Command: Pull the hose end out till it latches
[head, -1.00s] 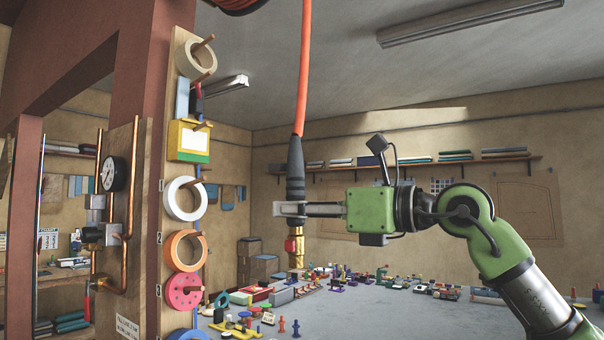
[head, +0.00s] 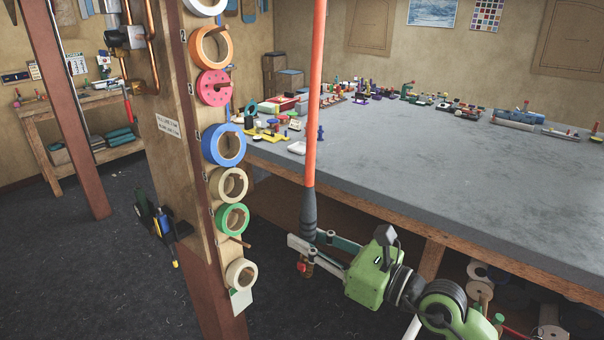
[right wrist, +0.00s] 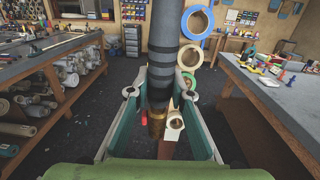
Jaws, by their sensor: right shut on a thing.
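The orange hose (head: 317,95) comes straight down from above in the head view. It ends in a black ribbed sleeve (head: 309,212), with a small brass and red fitting (head: 306,267) below it. My right gripper (head: 316,243) is shut on the hose end, just below the edge of the table. In the right wrist view the black sleeve (right wrist: 162,55) stands upright between my two fingers, and the brass tip (right wrist: 157,124) shows below. The reel and any latch are out of view. My left gripper is not in view.
A large grey-topped table (head: 440,150) stands behind and right of the hose, with many small items along its far edge. A wooden post with tape rolls (head: 223,145) stands close left of the hose. The dark floor (head: 90,270) at left is mostly clear.

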